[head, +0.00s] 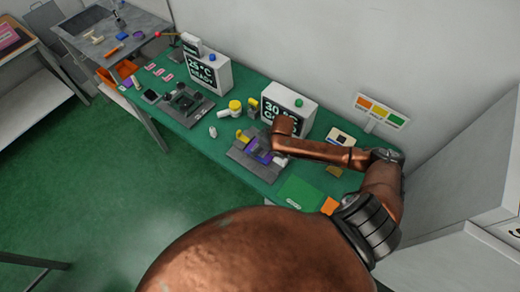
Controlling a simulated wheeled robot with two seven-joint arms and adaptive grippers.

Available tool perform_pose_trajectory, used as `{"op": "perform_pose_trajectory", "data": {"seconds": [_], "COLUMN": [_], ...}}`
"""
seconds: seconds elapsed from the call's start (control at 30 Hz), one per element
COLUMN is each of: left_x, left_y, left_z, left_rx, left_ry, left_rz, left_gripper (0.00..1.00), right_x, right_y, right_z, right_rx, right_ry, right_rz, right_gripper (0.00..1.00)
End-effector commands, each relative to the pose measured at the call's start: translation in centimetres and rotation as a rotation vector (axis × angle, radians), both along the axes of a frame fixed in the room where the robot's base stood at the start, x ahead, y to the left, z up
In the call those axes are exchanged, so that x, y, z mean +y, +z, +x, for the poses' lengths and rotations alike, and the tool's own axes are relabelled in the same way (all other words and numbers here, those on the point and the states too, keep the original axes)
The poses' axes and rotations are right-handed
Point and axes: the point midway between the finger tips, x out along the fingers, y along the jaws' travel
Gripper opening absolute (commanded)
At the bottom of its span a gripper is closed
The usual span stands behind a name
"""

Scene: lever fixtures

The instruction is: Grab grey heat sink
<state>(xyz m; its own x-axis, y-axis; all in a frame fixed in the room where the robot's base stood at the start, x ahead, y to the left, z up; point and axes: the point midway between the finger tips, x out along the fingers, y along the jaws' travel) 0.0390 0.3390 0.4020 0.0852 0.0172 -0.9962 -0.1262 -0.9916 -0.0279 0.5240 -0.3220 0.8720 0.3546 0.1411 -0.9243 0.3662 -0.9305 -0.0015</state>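A grey lever fixture (240,160) lies on the green bench top, with a purple part (258,150) and a yellow part on it. I cannot clearly pick out the grey heat sink; small grey pieces at this fixture are partly covered by my arm. My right arm comes in from the right, and its wrist is over the right side of this fixture. My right gripper (268,157) is low at the fixture, small and mostly hidden by the wrist. I cannot tell whether it is open or holds anything. My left gripper is not in view.
A display box reading 30 °C (288,106) stands behind the fixture. Another box reading 25 °C (208,72) stands behind a second, dark fixture (184,103) further left. A green mat (299,193) lies at the right front. A grey side table (112,35) stands back left.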

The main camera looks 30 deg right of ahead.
Motion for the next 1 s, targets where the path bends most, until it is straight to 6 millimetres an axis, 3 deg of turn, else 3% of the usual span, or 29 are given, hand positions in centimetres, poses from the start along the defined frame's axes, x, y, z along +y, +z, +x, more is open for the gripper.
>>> {"op": "perform_pose_trajectory", "data": {"seconds": [0.27,0.9,1.0], "left_x": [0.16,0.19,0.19], "left_y": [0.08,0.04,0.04], "left_z": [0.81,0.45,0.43], "left_rx": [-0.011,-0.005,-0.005], "left_ry": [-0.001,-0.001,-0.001], "left_rz": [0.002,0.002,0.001], "left_gripper": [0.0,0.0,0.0], "right_x": [0.0,-0.01,-0.02], "right_y": [-0.18,-0.18,-0.16], "right_z": [0.14,0.11,0.12], "right_rx": [-0.002,-0.001,-0.002], "right_ry": [0.0,0.0,0.0], "right_rz": [-0.002,-0.002,-0.002], "right_gripper": [0.52,0.08,0.07]}}
